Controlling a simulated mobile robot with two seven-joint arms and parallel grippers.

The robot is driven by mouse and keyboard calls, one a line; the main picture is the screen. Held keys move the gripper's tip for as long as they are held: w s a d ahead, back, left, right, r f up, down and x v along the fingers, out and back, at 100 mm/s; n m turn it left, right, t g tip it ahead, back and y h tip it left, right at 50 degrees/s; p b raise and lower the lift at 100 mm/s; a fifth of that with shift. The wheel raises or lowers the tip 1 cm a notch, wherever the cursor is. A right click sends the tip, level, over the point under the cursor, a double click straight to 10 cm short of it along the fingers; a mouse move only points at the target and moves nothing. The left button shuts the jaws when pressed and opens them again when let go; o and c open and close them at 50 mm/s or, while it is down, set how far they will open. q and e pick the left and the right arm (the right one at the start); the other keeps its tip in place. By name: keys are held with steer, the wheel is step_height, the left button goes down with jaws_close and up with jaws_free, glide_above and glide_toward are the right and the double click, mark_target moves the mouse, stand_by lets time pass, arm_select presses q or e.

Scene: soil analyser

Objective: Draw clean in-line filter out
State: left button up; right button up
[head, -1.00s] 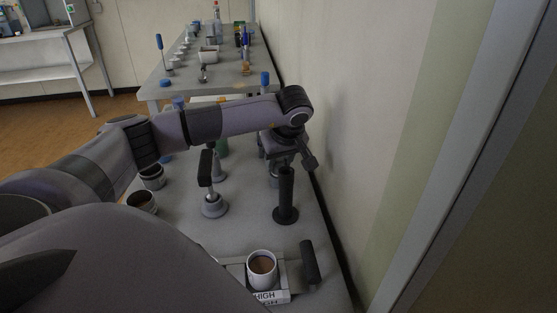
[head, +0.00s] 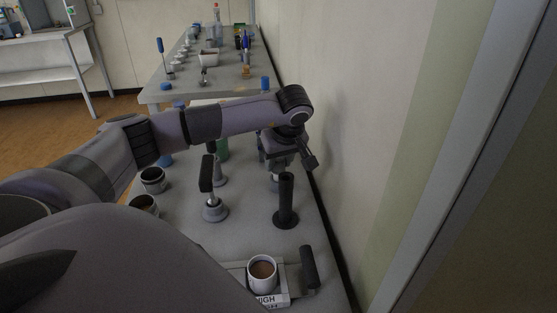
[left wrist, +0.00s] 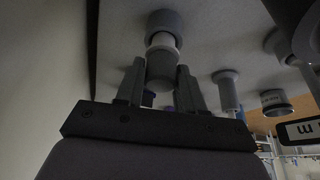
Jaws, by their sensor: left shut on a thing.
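My left gripper (head: 278,168) is over the long grey bench near the wall, beyond a black upright post. In the left wrist view its two fingers (left wrist: 159,88) are on either side of a dark grey cylinder (left wrist: 163,66), shut on it. This looks like the in-line filter. A white band (left wrist: 162,40) and a grey round piece (left wrist: 165,20) lie beyond it towards the bench top. Whether the cylinder is still seated in that piece is hard to tell. My right gripper is not in view.
The black post (head: 286,198) stands close to my left gripper. A black-handled stand (head: 208,190) is left of it. A white cup (head: 262,273) with brown contents sits in front. Dark-rimmed jars (head: 153,178) line the left edge. The wall (head: 350,150) is close on the right.

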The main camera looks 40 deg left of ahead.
arm_select(q)
steer(key=shift+r+p, duration=1.95)
steer(key=shift+r, duration=0.65)
